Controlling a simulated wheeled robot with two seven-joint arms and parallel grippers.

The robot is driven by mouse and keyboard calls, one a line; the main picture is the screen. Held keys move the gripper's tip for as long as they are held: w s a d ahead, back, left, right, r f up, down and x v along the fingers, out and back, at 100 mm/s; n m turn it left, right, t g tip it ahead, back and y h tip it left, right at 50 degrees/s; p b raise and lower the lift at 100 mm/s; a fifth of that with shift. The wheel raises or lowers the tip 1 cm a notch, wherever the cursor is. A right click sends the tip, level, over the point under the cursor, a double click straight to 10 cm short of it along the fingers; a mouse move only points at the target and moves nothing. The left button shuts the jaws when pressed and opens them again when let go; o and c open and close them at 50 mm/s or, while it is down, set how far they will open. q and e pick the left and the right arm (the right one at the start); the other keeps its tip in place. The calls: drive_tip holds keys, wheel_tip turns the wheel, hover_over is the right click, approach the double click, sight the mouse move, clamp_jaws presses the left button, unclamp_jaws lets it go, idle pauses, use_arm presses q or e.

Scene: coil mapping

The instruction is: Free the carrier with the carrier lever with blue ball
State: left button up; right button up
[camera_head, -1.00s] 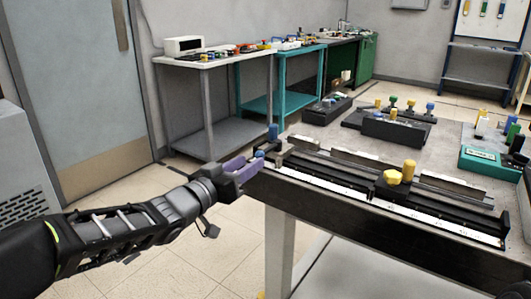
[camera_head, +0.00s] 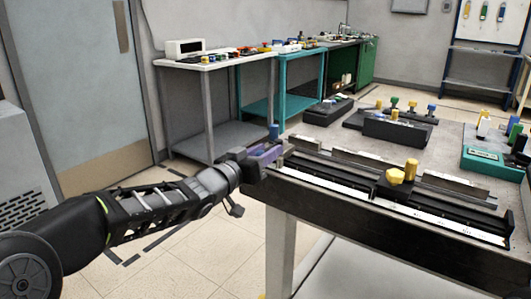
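The rail (camera_head: 330,187) with a white scale strip runs along the front edge of the bench. At its left end stands an upright blue knob (camera_head: 274,132), part of a carrier that is mostly hidden. The blue ball of its lever is hidden behind my gripper. My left gripper (camera_head: 268,154), with purple fingers, is at that left end, just in front of and below the blue knob. Whether its fingers are closed on the ball cannot be seen. My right gripper is out of view.
Behind the rail are dark blocks with coloured knobs (camera_head: 398,129) and a teal box (camera_head: 494,160) at the right. The bench top (camera_head: 330,133) has bare room between them. Floor lies left of the bench; side tables (camera_head: 220,62) stand farther back.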

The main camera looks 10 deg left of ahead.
use_arm(q)
clamp_jaws()
idle(1.2)
